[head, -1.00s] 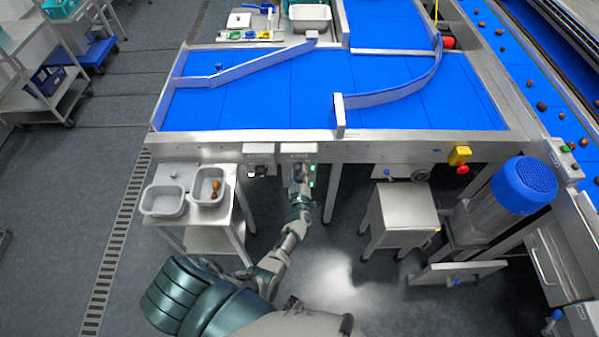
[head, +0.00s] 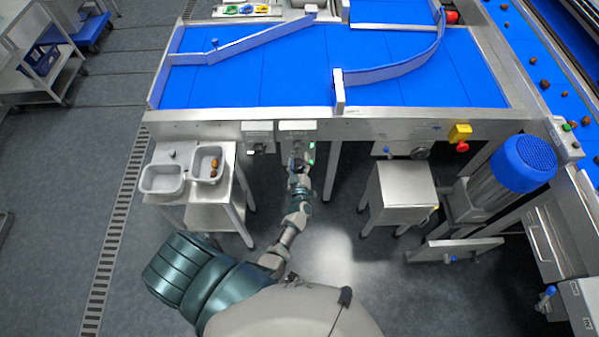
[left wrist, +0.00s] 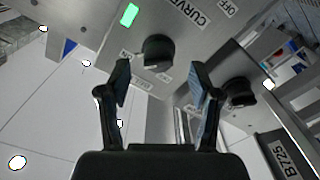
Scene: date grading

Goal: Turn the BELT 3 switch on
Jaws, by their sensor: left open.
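Two grey switch boxes hang under the front edge of the blue-belted table in the head view: a left box (head: 257,127) and a right box (head: 297,126). No label reading BELT 3 is legible. My left gripper (head: 298,163) is in front of the right box and hides part of it. In the left wrist view my left gripper (left wrist: 160,82) is open and empty. A black knob (left wrist: 157,52) is just beyond the gap between its fingers, beside a lit green lamp (left wrist: 130,14) and a label starting "CURVE". Another black knob (left wrist: 239,92) is outside the right finger. My right gripper is out of view.
A side table with two grey tubs (head: 162,179) stands at the left. A steel box stand (head: 402,190) and a blue motor (head: 524,163) are at the right. A yellow and red stop button (head: 460,133) is on the frame. Open floor lies between the stands.

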